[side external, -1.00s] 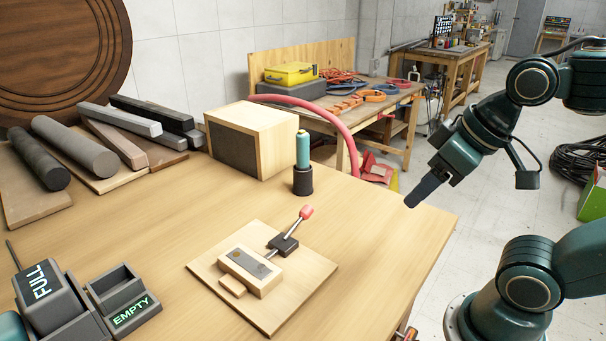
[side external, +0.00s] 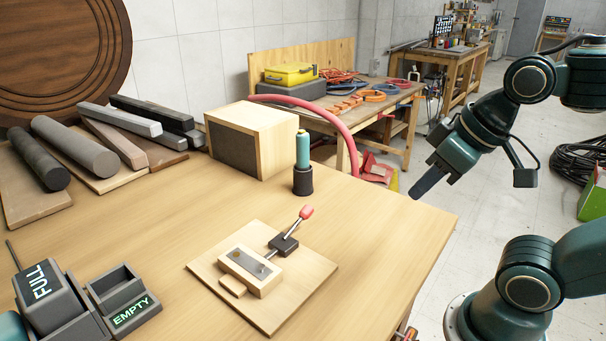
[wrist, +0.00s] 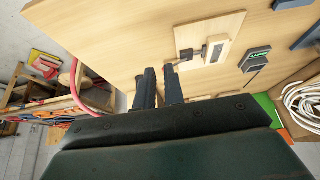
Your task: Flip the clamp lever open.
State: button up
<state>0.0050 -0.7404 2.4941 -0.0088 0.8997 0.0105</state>
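The clamp (side external: 284,244) has a dark block on a square wooden board (side external: 215,277). Its lever (side external: 293,228) has a red tip and slants up to the right in the side view. A wooden block with a grey plate (side external: 250,265) sits beside it on the board. In the wrist view the board (wrist: 226,27) and the clamp (wrist: 184,54) lie beyond the fingertips. My gripper (side external: 418,192) is in the air near the table's right edge, well apart from the lever. The wrist view shows its two fingers (wrist: 160,70) with a gap between them and nothing held.
A teal cylinder in a dark holder (side external: 303,165) stands behind the clamp, near a wooden box (side external: 265,140). Trays labelled FULL (side external: 45,290) and EMPTY (side external: 122,298) sit at front left. Bars and rods lie at back left. The table between clamp and right edge is clear.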

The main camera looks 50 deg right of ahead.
aim_at(297, 223)
jog(key=shift+w+a+r, duration=0.1)
jog(key=shift+w, duration=0.35)
grip_shut()
jog(key=w+f+m+g+y, duration=0.2)
jog(key=w+m+g+y, duration=0.3)
jog(key=w, duration=1)
jog(key=w+d+f+m+t+y, duration=0.1)
jog(key=w+d+f+m+y, duration=0.3)
jog(key=w+d+f+m, duration=0.3)
jog(key=shift+w+d+f+m+y, duration=0.3)
jog(key=shift+d+f+m, duration=0.8)
jog(key=shift+d, duration=1.2)
jog(key=shift+s+a+f+n, duration=0.1)
jog(key=shift+f+n, duration=0.2)
jog(key=shift+x, duration=4.9)
jog(key=shift+a+r, duration=0.1)
jog(key=shift+r, duration=0.15)
